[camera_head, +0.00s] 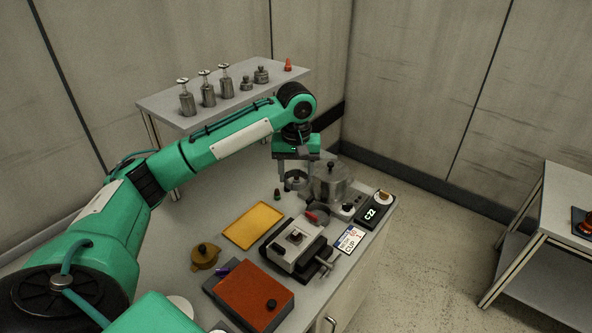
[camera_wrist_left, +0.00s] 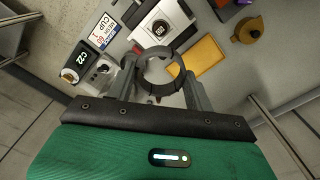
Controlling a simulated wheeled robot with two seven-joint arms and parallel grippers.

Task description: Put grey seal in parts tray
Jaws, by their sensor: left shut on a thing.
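My left gripper (camera_head: 295,183) is shut on the grey seal (camera_head: 297,175), a thick grey ring. It holds the ring above the far part of the workbench, just left of a clear-walled pot. In the left wrist view the grey seal (camera_wrist_left: 160,50) sits between the two fingers (camera_wrist_left: 158,82), and bench items show through its hole. A flat yellow-orange rectangular tray (camera_head: 252,225) lies on the bench, nearer and to the left of the gripper. It also shows in the left wrist view (camera_wrist_left: 203,55), right of the ring. My right gripper is not in view.
The clear-walled pot (camera_head: 331,186) stands close beside the gripper. A grey pump-like unit (camera_head: 295,249), a red-brown box (camera_head: 252,293) and a brass part (camera_head: 205,256) surround the tray. A C22 device (camera_head: 373,213) is at right. Several metal parts stand on the back table (camera_head: 165,97).

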